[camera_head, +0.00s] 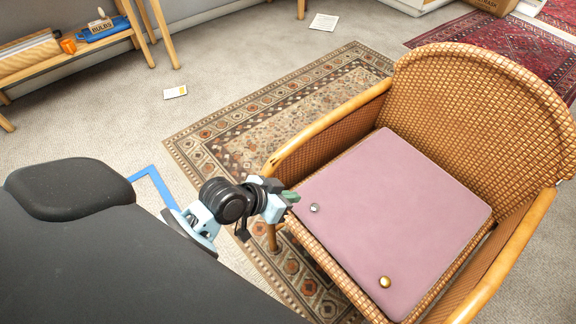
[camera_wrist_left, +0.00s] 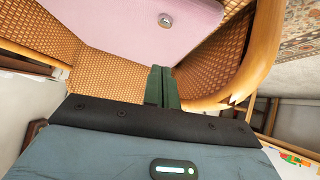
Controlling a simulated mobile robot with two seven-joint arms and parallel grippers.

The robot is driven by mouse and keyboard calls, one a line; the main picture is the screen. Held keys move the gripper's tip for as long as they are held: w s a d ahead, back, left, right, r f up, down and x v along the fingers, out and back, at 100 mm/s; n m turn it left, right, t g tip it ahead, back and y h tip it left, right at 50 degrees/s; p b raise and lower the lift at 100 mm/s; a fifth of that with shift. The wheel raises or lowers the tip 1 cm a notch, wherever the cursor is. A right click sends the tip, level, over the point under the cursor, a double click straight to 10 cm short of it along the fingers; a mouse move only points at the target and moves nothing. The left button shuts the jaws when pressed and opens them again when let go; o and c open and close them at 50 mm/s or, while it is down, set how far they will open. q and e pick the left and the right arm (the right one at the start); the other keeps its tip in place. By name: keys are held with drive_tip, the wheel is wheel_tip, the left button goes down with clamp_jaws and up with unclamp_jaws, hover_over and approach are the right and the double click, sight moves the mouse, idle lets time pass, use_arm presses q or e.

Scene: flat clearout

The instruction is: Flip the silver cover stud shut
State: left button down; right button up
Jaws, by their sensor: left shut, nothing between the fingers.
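A pink cover (camera_head: 395,205) lies flat on the seat of a wicker armchair (camera_head: 480,95). It has a silver stud (camera_head: 314,208) near its left corner and a gold stud (camera_head: 384,282) near its front corner. My left gripper (camera_head: 294,197) is shut and empty, with its green fingertips just left of the silver stud. In the left wrist view the shut fingers (camera_wrist_left: 161,86) point toward the pink cover (camera_wrist_left: 130,22), and the silver stud (camera_wrist_left: 164,19) is beyond the tips, apart from them. My right gripper is not in view.
The chair's wooden armrest (camera_head: 330,125) rises behind my left gripper, and another armrest (camera_head: 505,265) bounds the seat at right. A patterned rug (camera_head: 300,100) lies under the chair. A low shelf (camera_head: 70,60) with several items stands at upper left.

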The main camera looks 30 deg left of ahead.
use_arm(q)
drive_tip(key=b, duration=0.2)
hover_over(307, 211)
drive_tip(key=f, duration=0.4)
drive_tip(key=shift+s+a+f, duration=0.1)
drive_tip(key=shift+a+f, duration=0.1)
drive_tip(key=shift+f, duration=0.05)
wheel_tip(307, 211, down, 2)
drive_tip(key=shift+d+f+b, duration=0.15)
drive_tip(key=shift+f+b, duration=0.1)
drive_tip(key=shift+b, duration=0.15)
drive_tip(key=shift+d+f, duration=0.15)
drive_tip(key=shift+f, duration=0.5)
